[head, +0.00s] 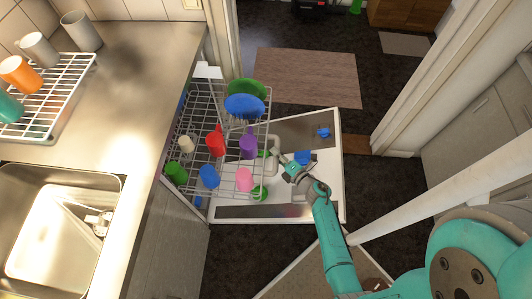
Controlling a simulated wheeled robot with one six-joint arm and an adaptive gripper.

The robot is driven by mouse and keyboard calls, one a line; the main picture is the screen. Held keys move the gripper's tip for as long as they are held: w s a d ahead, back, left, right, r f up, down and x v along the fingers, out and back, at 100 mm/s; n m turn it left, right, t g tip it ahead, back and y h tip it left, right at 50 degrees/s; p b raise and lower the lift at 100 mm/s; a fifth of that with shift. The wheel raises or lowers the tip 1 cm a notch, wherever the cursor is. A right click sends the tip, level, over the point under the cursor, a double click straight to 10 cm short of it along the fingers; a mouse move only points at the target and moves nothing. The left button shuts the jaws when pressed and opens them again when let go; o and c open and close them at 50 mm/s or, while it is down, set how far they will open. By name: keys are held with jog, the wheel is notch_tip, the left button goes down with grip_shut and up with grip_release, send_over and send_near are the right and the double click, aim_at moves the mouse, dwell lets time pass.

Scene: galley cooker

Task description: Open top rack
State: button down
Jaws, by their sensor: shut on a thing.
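The top rack (205,106) is a white wire rack sticking out from under the counter, above the lowered dishwasher door (318,207). It holds several cups and bowls, among them a red cup (215,141), a purple cup (248,147), a pink cup (244,180) and a blue bowl (244,107). My gripper (280,157) is at the rack's front side, shut on the white rack handle (272,142). The exact finger contact is small and hard to make out.
The steel counter (150,70) with a sink (60,230) and a drying rack of mugs (60,85) is on the left. Blue and green items lie low by the door. A doorway with a mat (305,77) is behind. A white post crosses the lower right.

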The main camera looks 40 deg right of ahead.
jog(key=shift+s+d+f, duration=0.1)
jog(key=shift+s+d, duration=0.65)
jog(key=shift+s, duration=0.1)
jog(key=c, duration=1)
grip_release()
jog(key=shift+s+r, duration=0.3)
jog(key=shift+s, duration=1.65)
jog(key=shift+s+r, duration=0.3)
jog(key=shift+s, duration=1.7)
jog(key=shift+s+r, duration=0.3)
jog(key=shift+s, duration=1.65)
